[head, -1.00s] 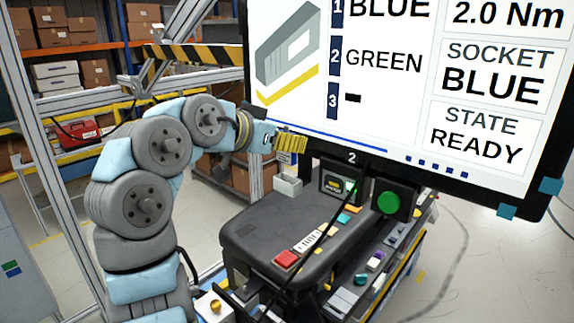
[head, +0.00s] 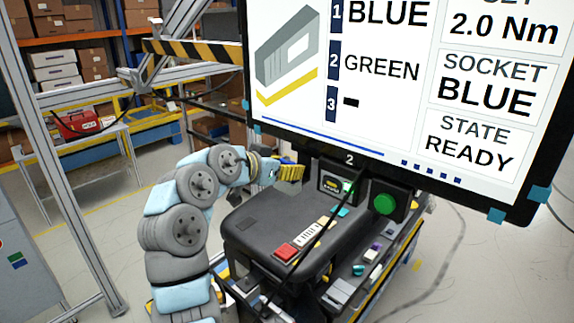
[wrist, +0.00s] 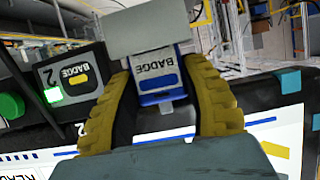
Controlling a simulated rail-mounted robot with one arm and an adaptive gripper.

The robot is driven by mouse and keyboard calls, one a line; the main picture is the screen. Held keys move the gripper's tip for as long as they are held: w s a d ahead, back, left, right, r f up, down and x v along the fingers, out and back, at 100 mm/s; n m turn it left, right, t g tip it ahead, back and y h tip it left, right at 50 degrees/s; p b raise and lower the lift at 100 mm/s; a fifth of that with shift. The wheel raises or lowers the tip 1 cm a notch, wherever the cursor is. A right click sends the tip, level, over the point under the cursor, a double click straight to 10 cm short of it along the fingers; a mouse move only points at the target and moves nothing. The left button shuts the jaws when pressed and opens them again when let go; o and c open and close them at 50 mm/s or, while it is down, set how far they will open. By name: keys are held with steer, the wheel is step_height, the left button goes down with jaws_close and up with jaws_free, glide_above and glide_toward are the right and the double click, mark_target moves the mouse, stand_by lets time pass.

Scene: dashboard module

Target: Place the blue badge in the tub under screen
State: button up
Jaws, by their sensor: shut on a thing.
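My gripper (head: 290,173) is just below the lower left edge of the screen (head: 380,75), beside the dashboard. In the wrist view its yellow ribbed fingers (wrist: 160,105) are shut around the blue badge (wrist: 157,78), a white card with blue bands and the word BADGE, seen upside down. The badge is hard to make out in the head view. The tub does not show clearly in the head view, where my gripper covers its earlier place. A plain grey block (wrist: 150,32) stands beyond the badge in the wrist view; I cannot tell whether it is the tub.
A dark box marked BADGE (wrist: 70,77) with a lit green lamp is close beside my gripper. A green button (head: 384,204) is to its right. The black dashboard top (head: 265,225) carries a red button (head: 286,252) and several small parts. A black cable crosses it.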

steer(key=shift+f, duration=0.3)
steer(key=shift+f, duration=0.1)
steer(key=shift+f, duration=0.1)
steer(key=o, duration=1)
steer(key=shift+r, duration=0.2)
steer(key=shift+b+v, duration=1.65)
steer(key=shift+v, duration=4.35)
